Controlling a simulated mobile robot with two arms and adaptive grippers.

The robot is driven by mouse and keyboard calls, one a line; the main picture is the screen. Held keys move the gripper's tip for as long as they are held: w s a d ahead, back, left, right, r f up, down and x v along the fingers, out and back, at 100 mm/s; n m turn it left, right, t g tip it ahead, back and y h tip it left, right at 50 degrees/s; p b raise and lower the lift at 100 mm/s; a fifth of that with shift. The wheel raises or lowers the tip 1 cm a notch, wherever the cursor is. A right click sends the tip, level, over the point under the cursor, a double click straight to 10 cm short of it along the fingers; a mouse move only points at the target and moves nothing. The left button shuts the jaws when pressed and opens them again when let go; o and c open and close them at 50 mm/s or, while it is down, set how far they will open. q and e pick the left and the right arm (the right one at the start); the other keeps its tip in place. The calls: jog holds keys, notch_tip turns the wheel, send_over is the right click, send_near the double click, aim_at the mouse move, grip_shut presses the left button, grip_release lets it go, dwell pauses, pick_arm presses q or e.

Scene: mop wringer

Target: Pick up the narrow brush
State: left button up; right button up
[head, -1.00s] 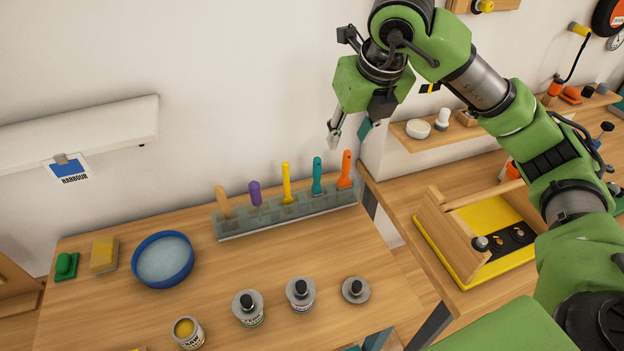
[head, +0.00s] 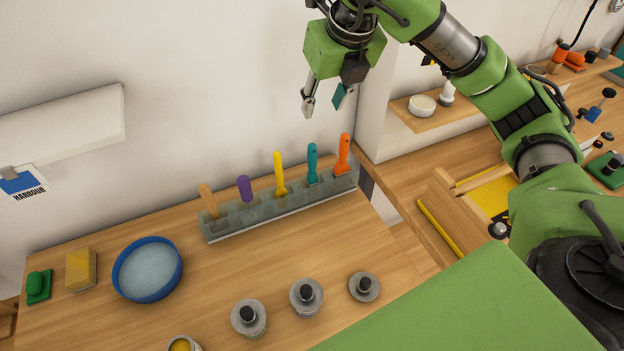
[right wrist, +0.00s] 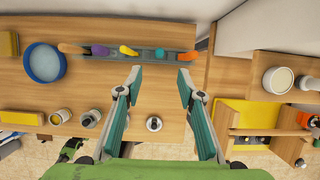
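A grey-green slotted rack (head: 240,228) stands at the back of the wooden workbench and holds a row of upright tools. Their handles are wooden (head: 208,200), purple (head: 245,188), yellow (head: 279,172), teal (head: 312,162) and orange (head: 343,155). Their lower ends are largely hidden in the rack, so I cannot tell which is the narrow brush. My right gripper (head: 325,100) is open and empty, above the teal and orange handles in the head view. In the right wrist view its open fingers (right wrist: 160,78) point toward the rack (right wrist: 147,54). My left gripper is not in view.
A blue bowl (head: 148,269), a yellow sponge (head: 81,270) and a green item (head: 38,286) sit on the bench's left. Metal canisters (head: 249,317) stand in front of the rack. A wooden box (head: 446,205) is at right. The bench between rack and canisters is clear.

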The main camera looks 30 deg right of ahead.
jog(key=b, duration=0.6)
send_near(314, 154)
jog(key=r, duration=0.1)
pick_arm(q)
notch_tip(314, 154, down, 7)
pick_arm(e)
jog(key=p+x, duration=0.1)
jog(key=x, duration=0.7)
jog(key=shift+p, duration=0.35)
jog(key=p+x, duration=0.2)
jog(key=x, duration=0.3)
jog(key=shift+s, duration=0.2)
jog(key=shift+w+f, duration=0.1)
jog(key=shift+f, duration=0.2)
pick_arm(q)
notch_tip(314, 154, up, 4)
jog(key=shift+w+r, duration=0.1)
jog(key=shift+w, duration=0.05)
pick_arm(e)
grip_shut()
